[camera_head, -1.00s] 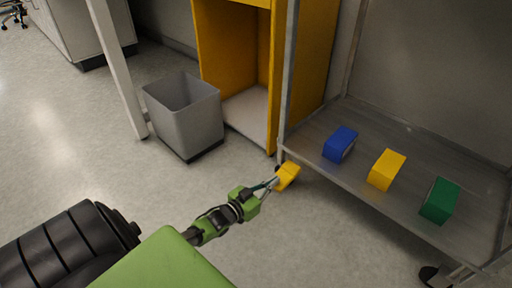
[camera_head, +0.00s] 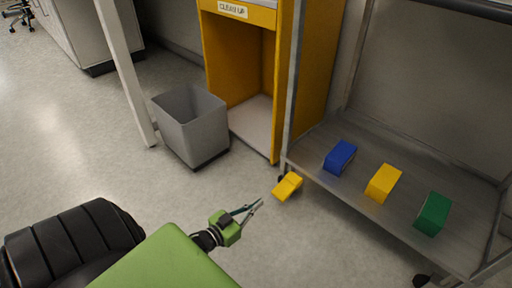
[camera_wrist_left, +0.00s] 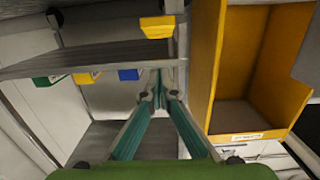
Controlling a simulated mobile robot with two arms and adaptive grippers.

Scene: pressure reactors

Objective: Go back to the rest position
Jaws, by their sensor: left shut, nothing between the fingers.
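My left gripper (camera_head: 257,205) is shut with nothing between its fingers, in the lower middle of the head view. Its closed fingers also show in the left wrist view (camera_wrist_left: 159,80), which is upside down. A loose yellow block (camera_head: 287,187) is just beyond the fingertips and apart from them, beside the cart's corner and lower than its shelf. It also shows at the top of the left wrist view (camera_wrist_left: 157,27). I cannot tell whether it rests on the floor or is in the air. My right gripper is not in view.
A metal cart shelf (camera_head: 392,210) at the right holds a blue block (camera_head: 340,158), a yellow block (camera_head: 383,183) and a green block (camera_head: 433,214). A grey bin (camera_head: 190,130) stands beside the yellow cabinet (camera_head: 232,75).

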